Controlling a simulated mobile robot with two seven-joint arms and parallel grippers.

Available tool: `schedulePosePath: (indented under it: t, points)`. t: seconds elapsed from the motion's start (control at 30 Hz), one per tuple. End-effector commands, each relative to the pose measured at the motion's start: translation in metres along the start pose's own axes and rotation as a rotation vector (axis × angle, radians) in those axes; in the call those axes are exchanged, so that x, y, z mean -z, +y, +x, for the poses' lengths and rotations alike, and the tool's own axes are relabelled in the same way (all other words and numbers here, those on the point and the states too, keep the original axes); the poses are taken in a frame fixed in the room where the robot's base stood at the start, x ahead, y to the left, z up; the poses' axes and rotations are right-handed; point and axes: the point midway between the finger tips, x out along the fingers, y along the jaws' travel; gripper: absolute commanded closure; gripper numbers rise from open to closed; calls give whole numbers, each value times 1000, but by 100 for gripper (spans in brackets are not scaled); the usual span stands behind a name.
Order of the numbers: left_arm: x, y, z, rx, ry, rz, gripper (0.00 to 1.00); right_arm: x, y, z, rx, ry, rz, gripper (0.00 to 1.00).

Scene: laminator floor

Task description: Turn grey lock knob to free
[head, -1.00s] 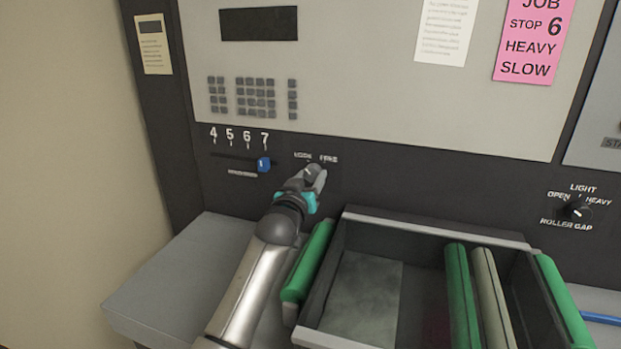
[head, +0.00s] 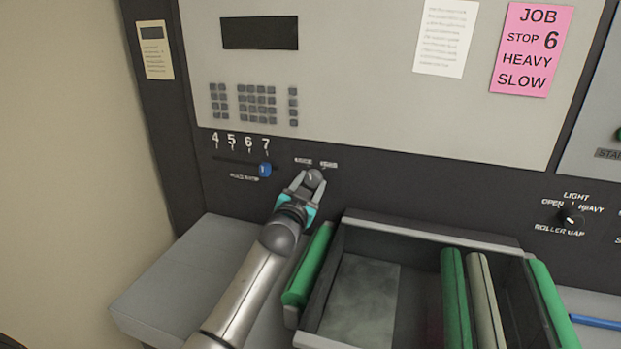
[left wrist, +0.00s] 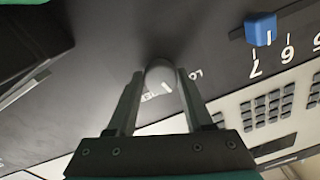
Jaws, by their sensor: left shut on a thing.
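The small round grey lock knob (head: 314,176) sits on the dark panel under two small labels, LOCK at left and FREE at right. A short white mark shows on its face; I cannot tell for sure which label it points to. My left gripper (head: 306,182) reaches it from the lower left, with a finger on each side. In the left wrist view the knob (left wrist: 160,76) sits between the two fingertips (left wrist: 160,82), and the gripper is shut on it. Part of a label beside it is hidden by a finger. My right gripper is not in view.
A blue slider (head: 265,170) stands under the 7 of its scale, left of the knob. A dark tray (head: 430,232) with green rollers (head: 454,300) juts out below right. A roller gap knob (head: 571,220) is farther right. A pink note (head: 532,50) is above.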

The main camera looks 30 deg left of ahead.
Motion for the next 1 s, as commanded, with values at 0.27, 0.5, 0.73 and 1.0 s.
schedulePosePath:
  t: [0.27,0.5,0.73,1.0]
  points:
    - [1,-1,0,-1,10,265,100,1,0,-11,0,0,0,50]
    - [0,-2,0,-2,19,493,100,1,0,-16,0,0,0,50]
    - [0,-2,0,-4,27,704,100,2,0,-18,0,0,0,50]
    - [0,-2,0,-5,34,904,100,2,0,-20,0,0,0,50]
